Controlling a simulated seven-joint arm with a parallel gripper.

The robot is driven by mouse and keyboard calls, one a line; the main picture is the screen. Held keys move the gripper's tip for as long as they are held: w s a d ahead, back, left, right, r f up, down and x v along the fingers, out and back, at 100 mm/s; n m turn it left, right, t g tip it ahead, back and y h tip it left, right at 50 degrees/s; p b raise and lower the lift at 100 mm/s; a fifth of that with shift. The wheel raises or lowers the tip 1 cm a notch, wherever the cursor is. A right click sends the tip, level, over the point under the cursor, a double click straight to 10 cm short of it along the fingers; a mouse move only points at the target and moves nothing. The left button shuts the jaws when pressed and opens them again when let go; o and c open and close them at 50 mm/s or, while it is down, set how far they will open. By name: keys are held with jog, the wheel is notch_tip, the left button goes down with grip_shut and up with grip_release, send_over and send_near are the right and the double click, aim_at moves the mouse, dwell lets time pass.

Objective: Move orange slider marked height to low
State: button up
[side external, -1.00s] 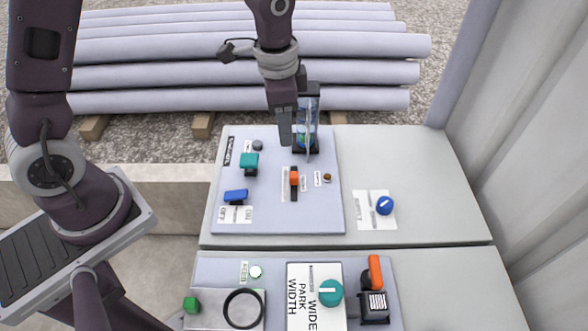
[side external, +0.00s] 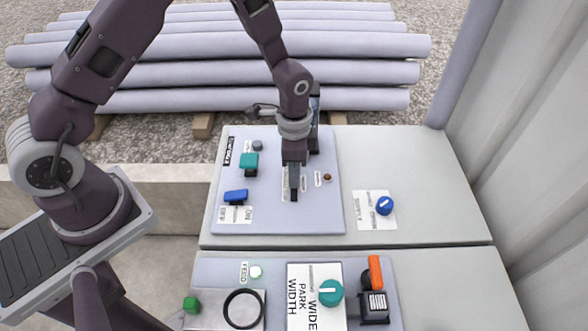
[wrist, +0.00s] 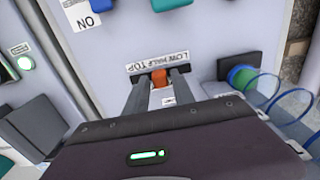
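The orange slider (wrist: 160,80) shows in the wrist view beside a label strip (wrist: 158,62) reading LOW, HALF, TOP. It stands around the HALF part of the strip. My gripper (wrist: 161,76) points down at the panel with one finger on each side of the slider. The fingers are apart, and I cannot tell whether they touch it. In the side external view my gripper (side external: 294,163) is over the top of the dark slider slot (side external: 294,190) and hides the orange knob.
On the same panel are a teal switch (side external: 249,160), a blue switch (side external: 236,196) and a small brown knob (side external: 327,177). A clear-sided device (side external: 315,105) stands close behind my gripper.

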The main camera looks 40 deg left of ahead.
grip_shut()
dwell(1.2)
